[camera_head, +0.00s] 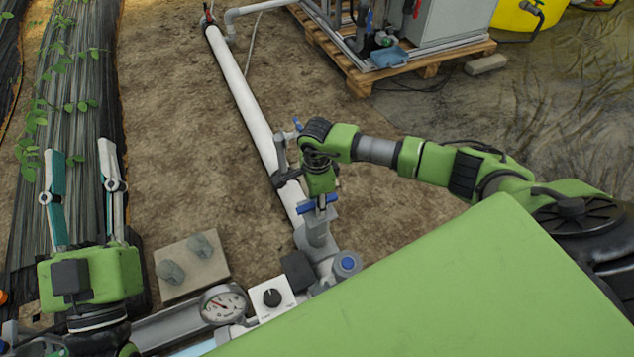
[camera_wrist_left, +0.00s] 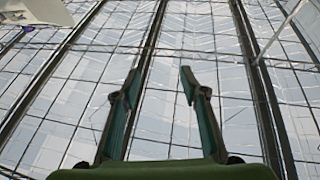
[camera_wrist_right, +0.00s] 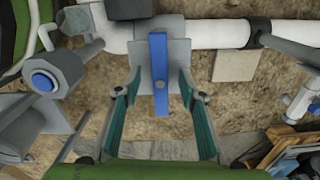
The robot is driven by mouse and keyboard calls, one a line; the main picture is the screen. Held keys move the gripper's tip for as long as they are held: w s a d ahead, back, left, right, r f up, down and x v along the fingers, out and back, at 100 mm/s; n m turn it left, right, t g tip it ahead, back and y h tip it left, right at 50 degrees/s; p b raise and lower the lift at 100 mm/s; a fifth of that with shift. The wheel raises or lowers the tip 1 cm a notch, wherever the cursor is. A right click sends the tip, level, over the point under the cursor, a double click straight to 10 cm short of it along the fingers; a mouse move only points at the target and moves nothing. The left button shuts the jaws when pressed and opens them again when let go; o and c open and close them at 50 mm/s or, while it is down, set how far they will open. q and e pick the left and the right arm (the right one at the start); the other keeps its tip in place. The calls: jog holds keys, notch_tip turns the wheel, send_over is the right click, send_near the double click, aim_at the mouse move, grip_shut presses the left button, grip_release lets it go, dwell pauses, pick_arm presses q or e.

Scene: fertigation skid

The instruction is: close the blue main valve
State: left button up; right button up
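The blue main valve handle (camera_head: 318,205) is a flat blue bar on a grey valve body (camera_head: 317,232) in the white pipe line. In the right wrist view the handle (camera_wrist_right: 158,75) stands upright in the picture, crosswise to the pipe. My right gripper (camera_head: 320,186) is directly at the valve in the head view, its fingertips largely hidden there. In the right wrist view it (camera_wrist_right: 159,80) is open, with one finger on each side of the handle and gaps visible. My left gripper (camera_head: 78,148) is open and empty, pointing up at far left, away from the valve.
A pressure gauge (camera_head: 223,304), a black knob (camera_head: 272,297) and a round blue-capped fitting (camera_head: 346,262) sit near the valve. The white pipe (camera_head: 240,95) runs back toward a pallet (camera_head: 365,80) with equipment. A plant row (camera_head: 70,90) lies left. Bare soil lies between.

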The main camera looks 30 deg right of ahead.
notch_tip(320, 180, up, 2)
jog(key=shift+r+p, duration=0.2)
jog(key=shift+p, duration=0.7)
pick_arm(q)
notch_tip(320, 180, down, 17)
jog(key=a+g+y+p, duration=0.2)
jog(key=g+y, duration=0.1)
jog(key=g, duration=0.6)
pick_arm(e)
notch_tip(320, 180, up, 2)
jog(key=shift+r, duration=0.1)
notch_tip(320, 180, up, 2)
jog(key=shift+p, duration=0.6)
notch_tip(320, 180, up, 2)
jog(key=shift+p, duration=0.75)
pick_arm(q)
jog(key=s+a+f+g+y, duration=0.1)
jog(key=s+a+f+g, duration=0.1)
jog(key=s+f+g, duration=0.2)
jog(key=s+a+f+n+g+y, duration=0.1)
jog(key=s+a+f+g, duration=0.2)
jog(key=s+f, duration=0.3)
jog(key=s+g, duration=0.1)
jog(key=s, duration=0.4)
jog(key=shift+a+f+g+y, duration=0.25)
jog(key=shift+g+y, duration=0.05)
